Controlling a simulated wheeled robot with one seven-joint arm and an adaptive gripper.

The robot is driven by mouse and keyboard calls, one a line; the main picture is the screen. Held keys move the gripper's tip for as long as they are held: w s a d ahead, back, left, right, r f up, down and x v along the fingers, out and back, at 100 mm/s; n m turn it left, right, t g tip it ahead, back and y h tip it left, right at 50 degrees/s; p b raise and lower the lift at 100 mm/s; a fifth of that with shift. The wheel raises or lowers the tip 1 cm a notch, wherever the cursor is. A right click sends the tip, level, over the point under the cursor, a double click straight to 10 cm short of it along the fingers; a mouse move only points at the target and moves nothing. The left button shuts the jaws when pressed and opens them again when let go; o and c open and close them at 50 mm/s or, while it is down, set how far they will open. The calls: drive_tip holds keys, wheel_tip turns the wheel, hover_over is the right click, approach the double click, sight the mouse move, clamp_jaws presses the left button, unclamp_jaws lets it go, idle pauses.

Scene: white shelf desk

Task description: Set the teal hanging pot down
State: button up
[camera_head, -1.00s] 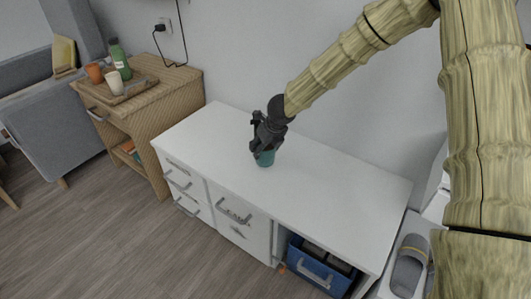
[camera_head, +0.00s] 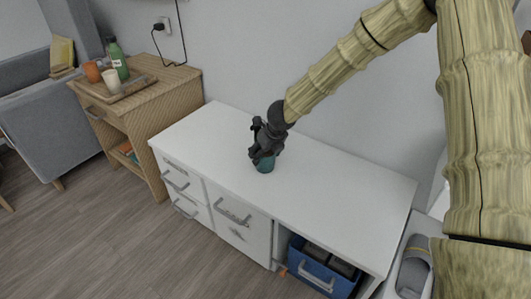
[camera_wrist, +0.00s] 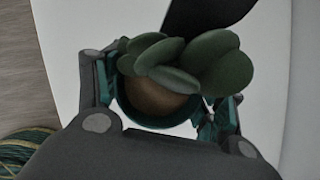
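The teal hanging pot (camera_head: 265,166) is at the white desk's top (camera_head: 335,205), under my gripper (camera_head: 264,154). In the wrist view the pot (camera_wrist: 152,113) shows from above, with a brown inside and thick green leaves (camera_wrist: 170,62) over its far rim. My gripper (camera_wrist: 158,108) has a finger on each side of the pot, close against its wall, and appears shut on it. The pot looks about upright. Its base is hidden, so I cannot tell whether it touches the desk top.
The white top is bare around the pot. A wooden cabinet (camera_head: 148,108) with a tray, green bottle (camera_head: 118,60) and cups stands at left. A blue bin (camera_head: 318,272) sits in the desk's lower right opening. The wall runs close behind.

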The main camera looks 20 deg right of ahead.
drive_tip(key=shift+o, duration=0.3)
drive_tip(key=shift+r, duration=0.45)
drive_tip(key=p+v, duration=0.4)
drive_tip(key=v, duration=0.7)
drive_tip(key=shift+s+r, duration=0.15)
drive_tip(key=shift+r, duration=0.05)
